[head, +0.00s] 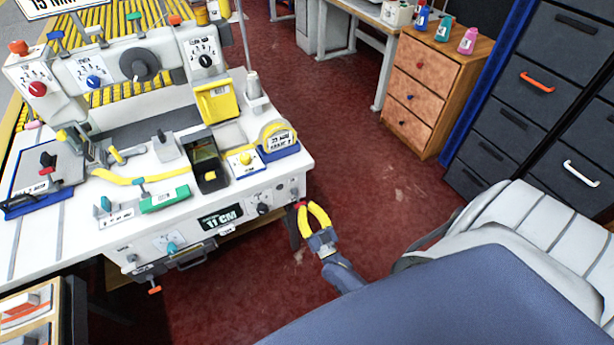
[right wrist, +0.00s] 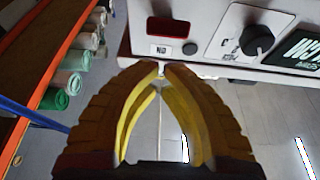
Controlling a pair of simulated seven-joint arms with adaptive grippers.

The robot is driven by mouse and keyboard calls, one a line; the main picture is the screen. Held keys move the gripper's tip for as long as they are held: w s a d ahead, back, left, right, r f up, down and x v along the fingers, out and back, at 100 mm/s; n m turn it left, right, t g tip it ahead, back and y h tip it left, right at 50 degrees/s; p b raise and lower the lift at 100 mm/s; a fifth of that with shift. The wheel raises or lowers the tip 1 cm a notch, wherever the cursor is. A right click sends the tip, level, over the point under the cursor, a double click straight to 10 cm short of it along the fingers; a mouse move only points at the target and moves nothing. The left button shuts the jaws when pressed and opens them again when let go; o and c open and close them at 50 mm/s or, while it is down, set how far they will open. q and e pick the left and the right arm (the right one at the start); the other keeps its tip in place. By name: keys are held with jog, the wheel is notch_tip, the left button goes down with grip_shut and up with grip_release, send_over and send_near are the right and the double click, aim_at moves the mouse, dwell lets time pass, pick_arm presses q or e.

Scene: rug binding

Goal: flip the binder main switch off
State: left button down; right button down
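The white binder (head: 90,225) fills the left of the head view. The knob also shows on the binder's front in the head view (head: 263,208). I cannot tell which control is the main switch. My right gripper (head: 307,205) is at the binder's front right corner, its yellow fingers close to the panel's lower edge. The fingertips come close together, with a gap behind them; contact is unclear. My left gripper is out of view.
An 11 CM display (head: 221,217) is left of the knob on the front. A tape-type yellow gauge (head: 277,135) stands on the binder's right end. A wooden drawer unit (head: 428,75) and dark cabinets (head: 515,130) stand farther right. Red floor (head: 350,150) between is clear.

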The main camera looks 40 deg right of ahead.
jog(key=s+f, duration=0.6)
jog(key=s, duration=0.1)
jog(key=shift+a, duration=0.45)
jog(key=shift+s+f, duration=0.1)
dwell(0.5)
